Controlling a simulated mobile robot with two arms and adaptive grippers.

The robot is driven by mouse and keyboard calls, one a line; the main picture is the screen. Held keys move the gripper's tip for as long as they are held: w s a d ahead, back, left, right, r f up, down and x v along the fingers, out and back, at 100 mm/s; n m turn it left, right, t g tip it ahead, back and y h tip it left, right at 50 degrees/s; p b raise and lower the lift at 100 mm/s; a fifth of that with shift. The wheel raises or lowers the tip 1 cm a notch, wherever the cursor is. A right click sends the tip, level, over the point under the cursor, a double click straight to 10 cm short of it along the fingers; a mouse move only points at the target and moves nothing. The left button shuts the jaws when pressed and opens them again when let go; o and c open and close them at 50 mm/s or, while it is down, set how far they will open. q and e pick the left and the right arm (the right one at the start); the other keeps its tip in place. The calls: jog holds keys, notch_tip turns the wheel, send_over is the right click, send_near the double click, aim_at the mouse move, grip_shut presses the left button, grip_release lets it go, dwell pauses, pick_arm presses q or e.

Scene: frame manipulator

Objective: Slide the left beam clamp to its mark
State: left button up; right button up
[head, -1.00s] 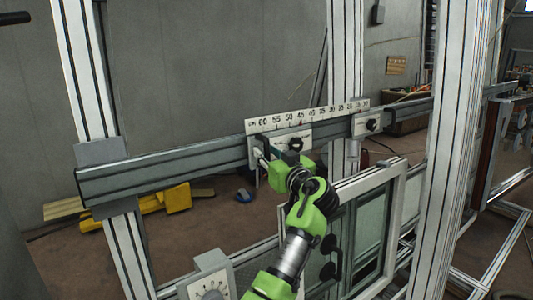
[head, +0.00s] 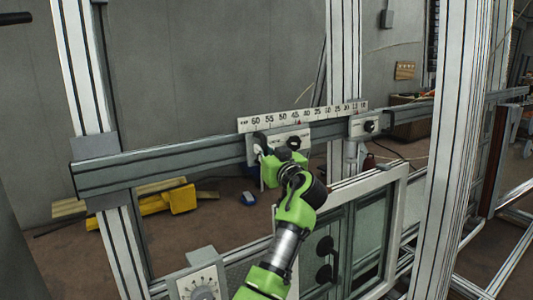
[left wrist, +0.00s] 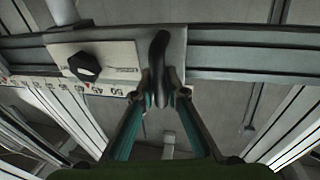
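The left beam clamp (head: 303,133) is a pale plate with a black knob on the grey horizontal beam (head: 200,160). Its knob stands near 45 on the white scale (head: 270,119), close to a small red mark (head: 298,122). In the left wrist view the clamp plate (left wrist: 117,55), its knob (left wrist: 84,67) and the red mark (left wrist: 88,88) show beside a dark upright handle (left wrist: 158,65). My left gripper (head: 262,158) is at the clamp's left end; its fingertips (left wrist: 165,90) are closed in around the handle. My right gripper is not in view.
A second clamp (head: 358,127) with a black knob sits farther right on the beam. Upright posts (head: 88,80) flank the beam. A framed window panel (head: 400,195) and a dial box (head: 200,283) stand below. The beam's left part is bare.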

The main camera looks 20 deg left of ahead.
pick_arm(q)
jog(key=o, duration=0.3)
jog(key=shift+s+a, duration=0.25)
jog(key=shift+a, duration=0.1)
jog(key=shift+w+d, duration=0.1)
jog(key=shift+d, duration=0.05)
jog(key=v, duration=0.7)
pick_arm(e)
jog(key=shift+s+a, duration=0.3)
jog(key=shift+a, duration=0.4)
pick_arm(q)
jog(key=shift+d, duration=0.1)
